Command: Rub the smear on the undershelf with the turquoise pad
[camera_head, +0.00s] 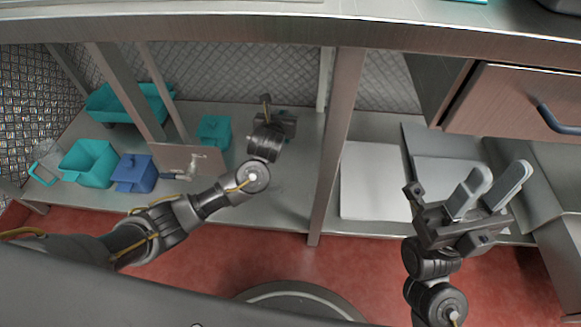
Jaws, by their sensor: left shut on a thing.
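Only a small turquoise sliver shows beside the jaws, which fits the turquoise pad. I cannot tell whether the pad touches the shelf. I cannot make out the smear; the gripper and arm cover part of the shelf. My right gripper (492,188) is open and empty, its two pale fingers apart, in front of the right-hand shelf section.
On the shelf's left stand a turquoise tray (103,106), a turquoise bin (88,163), a blue box (135,174), a small turquoise box (213,131) and a clear jug (47,160). Metal posts (338,140) divide the space. A drawer (515,105) overhangs at right.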

